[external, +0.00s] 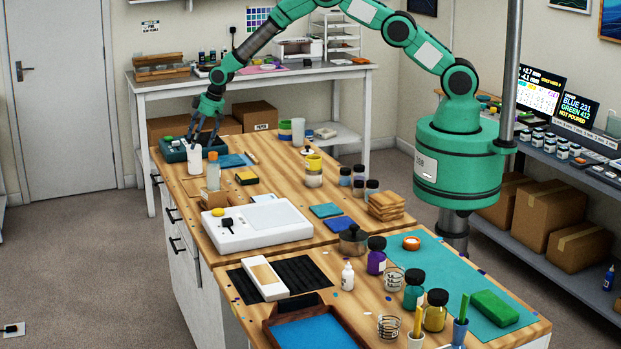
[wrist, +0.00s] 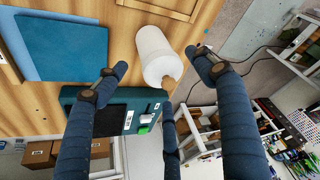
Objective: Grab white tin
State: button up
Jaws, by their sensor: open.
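My gripper (external: 205,137) is open and empty, close above the tin in the external view. In the wrist view my gripper (wrist: 158,70) has blue fingers spread to the left and right of the tin, with a third finger at its lower edge. I cannot tell whether that finger touches it.
A white scale (external: 257,227) stands closer to the camera.

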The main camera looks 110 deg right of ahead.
aim_at(194, 151)
jog(key=shift+f, duration=0.15)
dwell(0.3)
jog(key=shift+x, duration=2.55)
jog(key=shift+w+a, duration=0.1)
jog(key=c, duration=1.2)
